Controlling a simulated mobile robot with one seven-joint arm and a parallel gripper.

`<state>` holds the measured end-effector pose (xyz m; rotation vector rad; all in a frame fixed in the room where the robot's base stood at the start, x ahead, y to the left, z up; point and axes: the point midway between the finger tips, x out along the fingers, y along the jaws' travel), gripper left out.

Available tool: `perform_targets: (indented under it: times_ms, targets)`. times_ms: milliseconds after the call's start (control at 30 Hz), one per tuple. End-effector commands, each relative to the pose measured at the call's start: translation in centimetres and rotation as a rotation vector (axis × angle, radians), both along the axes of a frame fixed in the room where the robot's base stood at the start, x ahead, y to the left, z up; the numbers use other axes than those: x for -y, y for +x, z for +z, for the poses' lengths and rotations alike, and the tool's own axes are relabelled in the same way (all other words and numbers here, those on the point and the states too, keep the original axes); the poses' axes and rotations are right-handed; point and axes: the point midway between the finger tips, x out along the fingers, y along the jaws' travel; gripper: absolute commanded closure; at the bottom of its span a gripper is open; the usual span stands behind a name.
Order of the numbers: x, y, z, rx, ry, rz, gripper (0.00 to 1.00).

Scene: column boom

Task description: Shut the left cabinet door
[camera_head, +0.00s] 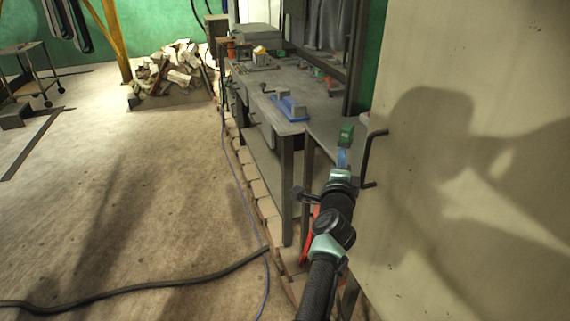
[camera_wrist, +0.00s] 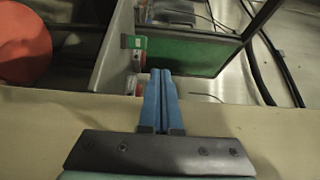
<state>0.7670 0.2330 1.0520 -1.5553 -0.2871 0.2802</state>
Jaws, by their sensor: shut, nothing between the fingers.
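A large beige cabinet door (camera_head: 480,75) fills the right side of the head view. A black bar handle (camera_head: 367,158) sits near its left edge. The cabinet body and the hinges do not show in the head view, so I cannot tell how far the door stands open. My gripper (camera_head: 343,154) is just left of the handle, its blue fingers pointing away; contact with the door cannot be told. In the wrist view my gripper (camera_wrist: 165,74) is shut and empty, its fingers crossing the edge of a beige surface (camera_wrist: 50,122).
A grey workbench (camera_head: 310,98) with a blue-based tool (camera_head: 291,106) stands beyond my gripper. A rubble pile (camera_head: 173,72) lies farther back. A dark hose (camera_head: 150,292) crosses the floor, which is mostly open at left. A red round thing (camera_wrist: 25,45) shows in the wrist view.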

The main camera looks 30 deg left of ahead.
Motion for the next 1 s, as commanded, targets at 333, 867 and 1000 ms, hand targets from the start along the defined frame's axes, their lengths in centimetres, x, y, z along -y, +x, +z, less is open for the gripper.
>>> perform_targets:
  times_ms: [333, 867, 1000]
  targets:
    - [-4.7, -5.7, 0.3, -0.005, -0.003, 0.012, 1.00]
    - [-6.0, -7.5, 0.2, 0.003, -0.008, 0.008, 1.00]
    - [-3.8, -6.5, 4.4, 0.095, -0.073, -0.014, 1.00]
